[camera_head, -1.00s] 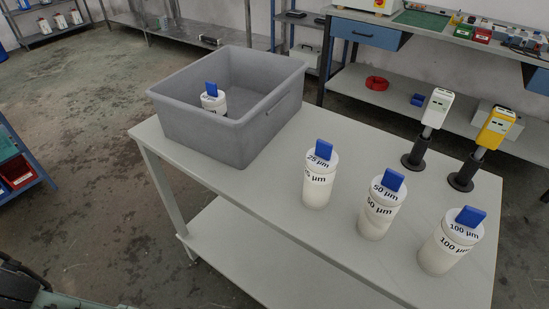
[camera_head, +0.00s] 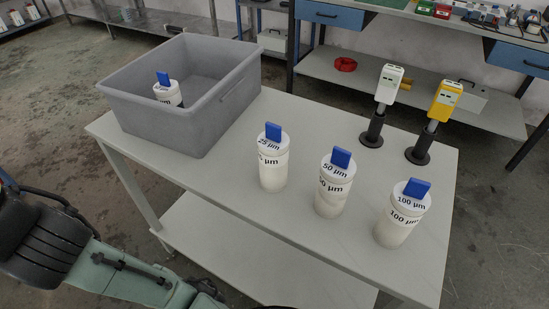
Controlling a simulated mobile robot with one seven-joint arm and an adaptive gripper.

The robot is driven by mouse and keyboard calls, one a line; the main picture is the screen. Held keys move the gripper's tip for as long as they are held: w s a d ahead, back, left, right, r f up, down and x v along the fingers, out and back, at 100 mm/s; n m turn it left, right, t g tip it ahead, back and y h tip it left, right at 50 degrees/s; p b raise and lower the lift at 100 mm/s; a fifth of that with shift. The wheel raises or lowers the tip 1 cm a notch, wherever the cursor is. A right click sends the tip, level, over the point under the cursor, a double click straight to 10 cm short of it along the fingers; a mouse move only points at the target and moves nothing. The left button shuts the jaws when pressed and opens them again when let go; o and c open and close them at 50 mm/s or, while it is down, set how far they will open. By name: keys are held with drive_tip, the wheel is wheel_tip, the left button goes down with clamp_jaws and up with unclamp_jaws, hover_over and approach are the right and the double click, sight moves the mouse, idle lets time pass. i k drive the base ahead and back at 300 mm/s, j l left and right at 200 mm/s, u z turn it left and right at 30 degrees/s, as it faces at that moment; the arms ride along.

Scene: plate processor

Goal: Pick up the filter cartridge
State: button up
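Three white filter cartridges with blue top tabs stand upright on the grey table (camera_head: 215,190): the 25 µm cartridge (camera_head: 272,168), the 50 µm cartridge (camera_head: 333,192) and the 100 µm cartridge (camera_head: 401,222). Another white cartridge (camera_head: 168,94) with a blue tab stands inside the grey bin (camera_head: 195,122); its lower part and most of its label are hidden by the bin wall. My green and black arm shows at the lower left, below and in front of the table. My gripper is not visible in the view.
A white device (camera_head: 388,88) and a yellow device (camera_head: 444,102) stand on black round bases at the table's back right. A workbench with a lower shelf (camera_head: 420,98) stands behind. The table is clear between bin and devices.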

sight(273, 143)
drive_tip(key=k+j+z, duration=0.3)
drive_tip(key=j+z, duration=0.15)
drive_tip(key=k+j+z, duration=0.35)
drive_tip(key=j+z, duration=0.15)
drive_tip(key=i, duration=0.9)
drive_tip(key=j, duration=0.1)
